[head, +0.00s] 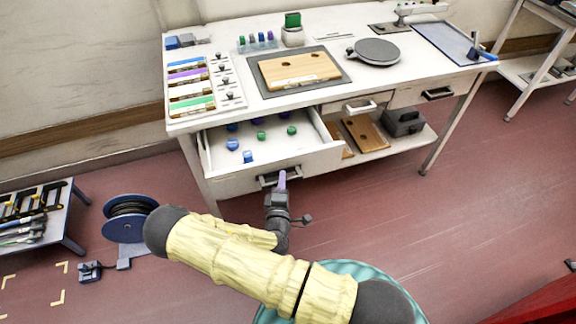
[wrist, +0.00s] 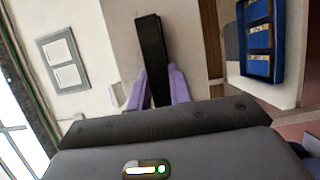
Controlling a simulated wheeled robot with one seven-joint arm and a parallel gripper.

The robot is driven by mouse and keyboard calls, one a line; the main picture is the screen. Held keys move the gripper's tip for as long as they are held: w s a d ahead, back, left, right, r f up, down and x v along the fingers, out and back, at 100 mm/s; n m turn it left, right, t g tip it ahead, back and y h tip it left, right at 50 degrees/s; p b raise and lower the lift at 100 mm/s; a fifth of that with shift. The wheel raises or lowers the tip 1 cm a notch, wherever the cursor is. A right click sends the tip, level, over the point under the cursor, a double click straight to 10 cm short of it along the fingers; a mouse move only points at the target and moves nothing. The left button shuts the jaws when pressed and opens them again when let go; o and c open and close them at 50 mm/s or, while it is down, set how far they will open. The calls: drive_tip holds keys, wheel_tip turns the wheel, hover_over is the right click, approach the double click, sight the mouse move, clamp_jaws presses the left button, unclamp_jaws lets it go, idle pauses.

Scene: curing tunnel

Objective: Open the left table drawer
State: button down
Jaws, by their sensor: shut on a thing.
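The left table drawer (head: 228,180) is pulled out from under the white table (head: 210,122). Its inside shows several blue and green knob-like pieces. Its dark bar handle (head: 266,181) is on the front face, and it also shows in the wrist view (wrist: 150,40). My gripper (head: 282,180) is at this handle, with its purple fingers (wrist: 157,74) on both sides of the bar, shut on it. The fingers and wrist hide part of the handle in the head view.
Another drawer with a dark handle (head: 438,94) is at the table's right. A lower shelf (head: 400,140) holds a wooden board and a grey box. A cable reel (head: 128,222) stands on the floor at left. Red floor in front of the drawer is partly free.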

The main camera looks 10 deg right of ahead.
drive_tip(key=s, duration=0.3)
drive_tip(key=shift+s+d, duration=0.15)
drive_tip(key=shift+d, duration=0.1)
drive_tip(key=c, duration=1.3)
unclamp_jaws()
drive_tip(key=shift+w, duration=0.2)
drive_tip(key=b+v, duration=0.1)
drive_tip(key=v, duration=1.6)
drive_tip(key=shift+s+f, duration=0.1)
drive_tip(key=shift+s, duration=0.15)
